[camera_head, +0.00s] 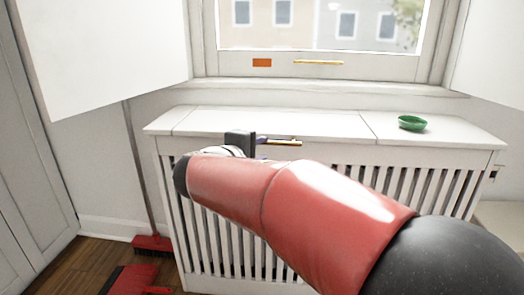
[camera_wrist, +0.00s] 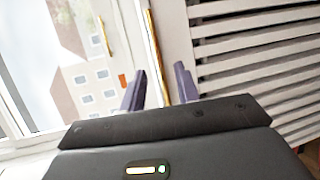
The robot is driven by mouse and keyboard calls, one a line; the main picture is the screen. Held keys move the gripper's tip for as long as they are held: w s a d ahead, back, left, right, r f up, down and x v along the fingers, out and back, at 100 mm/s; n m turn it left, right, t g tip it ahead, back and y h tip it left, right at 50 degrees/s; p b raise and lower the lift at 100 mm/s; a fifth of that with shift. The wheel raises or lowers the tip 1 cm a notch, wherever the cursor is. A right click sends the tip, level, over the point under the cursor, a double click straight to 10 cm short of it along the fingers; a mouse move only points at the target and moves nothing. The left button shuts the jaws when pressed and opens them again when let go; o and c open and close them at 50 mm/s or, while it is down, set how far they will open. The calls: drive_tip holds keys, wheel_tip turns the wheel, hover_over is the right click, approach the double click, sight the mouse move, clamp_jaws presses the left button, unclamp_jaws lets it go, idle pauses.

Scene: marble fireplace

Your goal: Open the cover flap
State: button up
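The cover flap (camera_head: 280,122) is the white middle panel in the top of the slatted radiator cover, between two seams. It lies flat and shut. A gold bar handle (camera_head: 291,139) sits along its front edge, and it also shows in the wrist view (camera_wrist: 157,50). My gripper (camera_head: 278,141) is at the flap's front edge by the handle. In the wrist view its two purple fingers (camera_wrist: 160,70) are apart, with the handle seen between them. I cannot tell whether either finger touches the handle. My red arm hides part of the cover's front.
A green bowl (camera_head: 411,123) stands on the cover top, right of the flap's right seam. Behind is a window with a gold handle (camera_head: 318,63) and an orange patch (camera_head: 262,62) on its lower frame. A red broom (camera_head: 153,243) stands at the left on the wooden floor.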

sight(271, 143)
drive_tip(key=x, duration=0.7)
drive_tip(key=shift+w, duration=0.4)
clamp_jaws()
